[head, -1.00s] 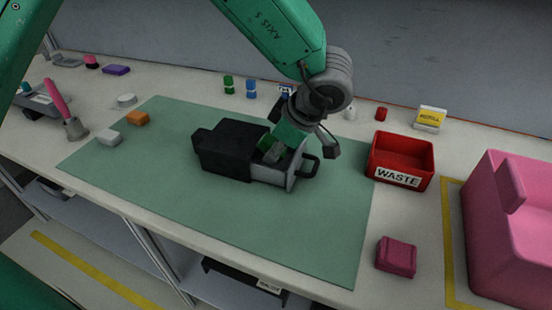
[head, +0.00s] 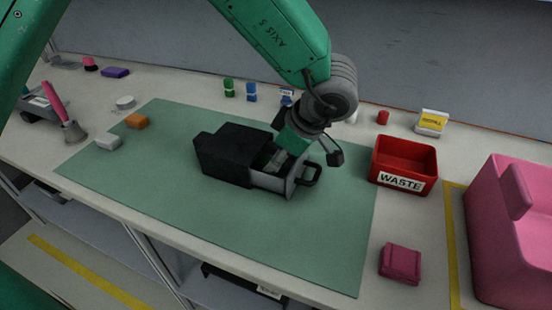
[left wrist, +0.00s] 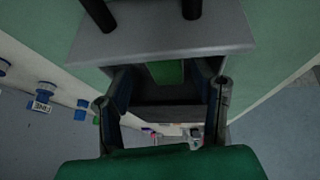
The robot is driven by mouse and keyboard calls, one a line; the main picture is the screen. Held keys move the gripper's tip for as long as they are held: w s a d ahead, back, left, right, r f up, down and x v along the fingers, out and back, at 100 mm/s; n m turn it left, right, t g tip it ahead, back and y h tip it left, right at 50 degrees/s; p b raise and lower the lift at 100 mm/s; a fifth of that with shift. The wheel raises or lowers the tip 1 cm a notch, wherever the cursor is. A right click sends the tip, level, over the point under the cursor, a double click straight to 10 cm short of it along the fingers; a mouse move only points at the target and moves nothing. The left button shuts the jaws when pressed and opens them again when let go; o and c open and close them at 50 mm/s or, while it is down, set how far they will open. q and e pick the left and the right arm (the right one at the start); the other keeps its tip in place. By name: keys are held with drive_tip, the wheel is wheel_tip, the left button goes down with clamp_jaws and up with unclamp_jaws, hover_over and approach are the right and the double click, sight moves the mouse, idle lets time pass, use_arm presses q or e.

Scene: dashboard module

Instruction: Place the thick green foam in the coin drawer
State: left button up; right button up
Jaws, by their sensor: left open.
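The coin drawer (head: 270,181) is pulled out to the right from a black housing (head: 232,146), with its black handle (head: 311,175) at the outer end. It also shows in the left wrist view, its grey front wall (left wrist: 160,47) across the top. A green piece, seemingly the thick green foam (left wrist: 167,72), lies inside the drawer between my finger tips; its full shape is hidden. My left gripper (left wrist: 164,84) is open over the drawer, with fingers on either side of the green piece. In the head view, the gripper hides much of the drawer's inside.
A red WASTE bin (head: 403,165) stands right of the green mat (head: 150,180). Small bottles stand behind.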

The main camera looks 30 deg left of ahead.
use_arm(q)
drive_tip(key=p+v, duration=0.1)
drive_tip(key=v, duration=0.9)
drive_tip(key=shift+s+p, duration=0.1)
drive_tip(key=shift+p, duration=0.25)
